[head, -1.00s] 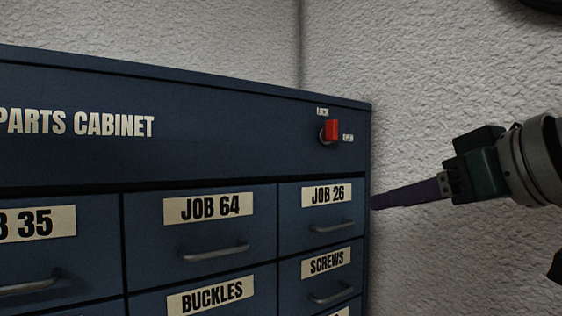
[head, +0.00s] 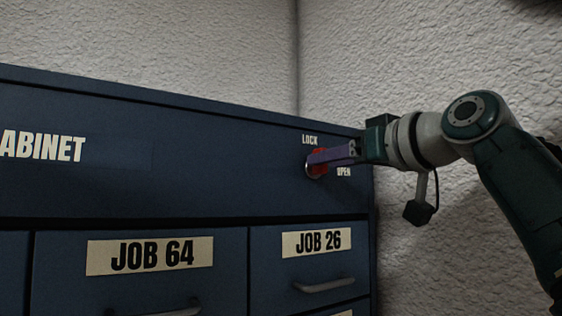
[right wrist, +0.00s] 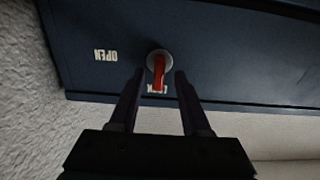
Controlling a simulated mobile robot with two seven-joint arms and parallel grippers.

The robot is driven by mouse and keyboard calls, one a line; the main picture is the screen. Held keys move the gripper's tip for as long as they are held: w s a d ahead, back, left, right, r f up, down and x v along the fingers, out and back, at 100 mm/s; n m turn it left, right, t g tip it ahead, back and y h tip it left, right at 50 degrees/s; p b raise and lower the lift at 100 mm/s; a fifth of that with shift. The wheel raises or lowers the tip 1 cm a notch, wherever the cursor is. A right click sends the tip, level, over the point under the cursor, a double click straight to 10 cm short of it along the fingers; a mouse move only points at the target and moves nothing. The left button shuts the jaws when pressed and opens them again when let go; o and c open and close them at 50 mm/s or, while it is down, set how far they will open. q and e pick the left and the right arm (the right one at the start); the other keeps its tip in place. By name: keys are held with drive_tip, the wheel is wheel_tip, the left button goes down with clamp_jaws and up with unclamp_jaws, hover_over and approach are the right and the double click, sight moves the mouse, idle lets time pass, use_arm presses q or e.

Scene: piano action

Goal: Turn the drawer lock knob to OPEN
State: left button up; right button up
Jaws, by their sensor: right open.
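The red lock knob (head: 319,170) sits on a round silver base near the top right corner of the blue cabinet front. In the head view my right gripper (head: 312,158) is in front of it and partly covers it. In the right wrist view the red knob (right wrist: 158,72) shows between the two fingertips of the open right gripper (right wrist: 158,75), with a gap on each side. The knob's handle points toward the LOCK label (right wrist: 157,88), which it partly covers. The OPEN label (right wrist: 106,55) lies to the side. My left gripper is not in view.
The blue cabinet (head: 180,180) has drawers below, among them JOB 64 (head: 150,255) and JOB 26 (head: 317,242), with bar handles. A rough white wall (head: 430,60) stands behind and to the right of the cabinet.

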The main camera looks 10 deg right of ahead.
drive_tip(key=shift+x, duration=0.9)
clamp_jaws()
